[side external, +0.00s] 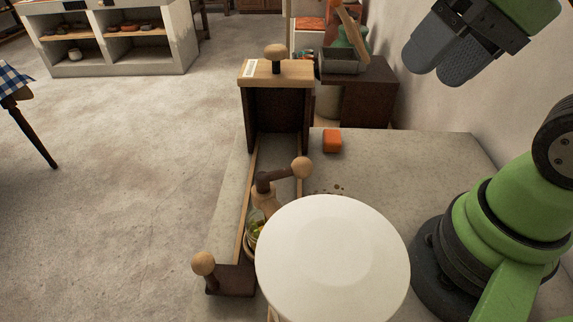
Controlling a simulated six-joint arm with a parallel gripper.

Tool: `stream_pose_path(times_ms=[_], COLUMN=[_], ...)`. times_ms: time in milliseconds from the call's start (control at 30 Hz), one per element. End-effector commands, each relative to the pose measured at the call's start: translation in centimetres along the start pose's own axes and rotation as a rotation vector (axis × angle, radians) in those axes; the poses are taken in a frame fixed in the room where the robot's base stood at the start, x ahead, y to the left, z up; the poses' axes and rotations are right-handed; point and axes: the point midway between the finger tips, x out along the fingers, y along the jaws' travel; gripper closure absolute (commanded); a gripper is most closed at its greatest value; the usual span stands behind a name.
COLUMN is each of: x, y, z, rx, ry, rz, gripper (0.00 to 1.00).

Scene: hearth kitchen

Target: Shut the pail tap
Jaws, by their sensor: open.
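The pail (333,258) shows from above as a large white round top at the front of the work surface, and it hides most of what lies below it. The tap (264,190) stands at the pail's far left side, with a wooden spout body and a dark collar. Its dark lever runs to the right and ends in a wooden ball (301,167). Below the tap, a glass jar (256,228) with yellow-green contents is partly hidden. I cannot tell whether anything flows. My gripper (443,62) is open and empty, high at the upper right, well apart from the tap.
A dark wooden frame with a light top and knob (275,52) stands behind the tap. Another wooden knob (203,263) sits on a dark block at front left. An orange block (332,140) lies on the grey surface (420,160), which is mostly clear at right.

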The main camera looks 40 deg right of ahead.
Motion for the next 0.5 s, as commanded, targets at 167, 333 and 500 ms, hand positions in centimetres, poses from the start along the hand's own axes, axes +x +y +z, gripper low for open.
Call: stream_pose_path(times_ms=[167,333,500], x=[3.6,5.9,7.8], y=[0.3,-0.2,-1.0], z=[1.8,3.2,3.5], rx=[0.217,0.463,0.752], ry=[-0.375,-0.697,-0.967], rz=[0.013,-0.047,-0.16], gripper=[0.46,0.46,0.46])
